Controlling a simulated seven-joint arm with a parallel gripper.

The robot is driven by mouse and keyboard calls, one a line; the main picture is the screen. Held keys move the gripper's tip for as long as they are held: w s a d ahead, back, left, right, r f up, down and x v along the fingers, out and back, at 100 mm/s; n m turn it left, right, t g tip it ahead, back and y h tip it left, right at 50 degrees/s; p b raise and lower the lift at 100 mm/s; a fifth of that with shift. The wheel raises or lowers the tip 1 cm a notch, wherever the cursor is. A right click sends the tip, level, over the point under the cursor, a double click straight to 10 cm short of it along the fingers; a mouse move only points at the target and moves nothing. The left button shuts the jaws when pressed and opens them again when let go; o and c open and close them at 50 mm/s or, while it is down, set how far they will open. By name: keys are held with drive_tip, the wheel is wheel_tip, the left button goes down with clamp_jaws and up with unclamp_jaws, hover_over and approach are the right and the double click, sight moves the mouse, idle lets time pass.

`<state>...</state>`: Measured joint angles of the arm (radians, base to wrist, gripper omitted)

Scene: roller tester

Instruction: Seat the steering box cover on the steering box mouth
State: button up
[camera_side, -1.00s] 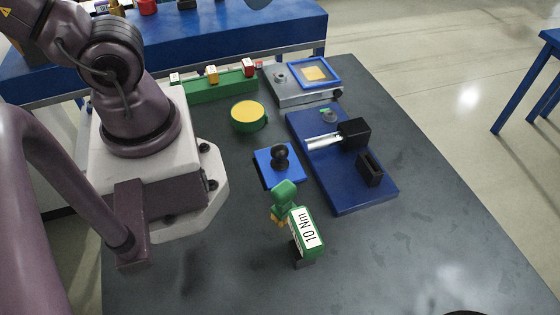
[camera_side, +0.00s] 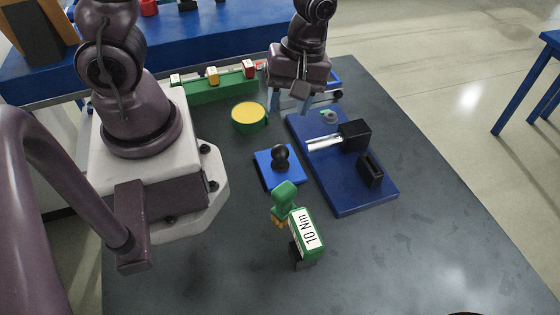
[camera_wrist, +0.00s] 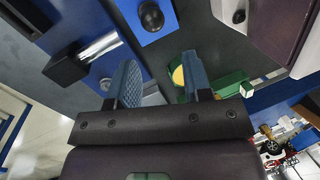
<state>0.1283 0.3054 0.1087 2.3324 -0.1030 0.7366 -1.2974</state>
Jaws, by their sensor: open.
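The cover appears to be the blue square plate (camera_side: 265,164) with a black ball knob (camera_side: 280,153), lying flat on the table. In the wrist view the plate (camera_wrist: 146,36) is at the top, beyond the fingertips. The steering box appears to be the grey box (camera_side: 323,98) with a blue-rimmed mouth (camera_side: 336,78) at the back, mostly hidden by my gripper. My gripper (camera_side: 291,104) is open over that box, away from the plate. In the wrist view its two blue fingers (camera_wrist: 160,60) are apart, with no object held between them.
A blue base (camera_side: 350,190) with a silver roller (camera_side: 323,143) and black blocks lies right of the plate. A green-and-yellow round cup (camera_side: 249,117) and a green rack (camera_side: 222,88) stand behind it. The front right table is clear.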

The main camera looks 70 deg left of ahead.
sight(282, 148)
drive_tip(key=f+n, duration=0.1)
drive_tip(key=f, duration=0.3)
drive_tip(key=s+f+n, duration=0.1)
drive_tip(key=f+n, duration=0.1)
drive_tip(key=f, duration=0.2)
drive_tip(key=f+n, duration=0.1)
drive_tip(key=f, duration=0.3)
drive_tip(key=shift+s+d+f+n, duration=0.3)
drive_tip(key=shift+d+f, duration=0.05)
drive_tip(key=shift+f, duration=0.05)
drive_tip(key=shift+c, duration=0.2)
drive_tip(key=c, duration=0.6)
drive_tip(key=shift+r, duration=0.2)
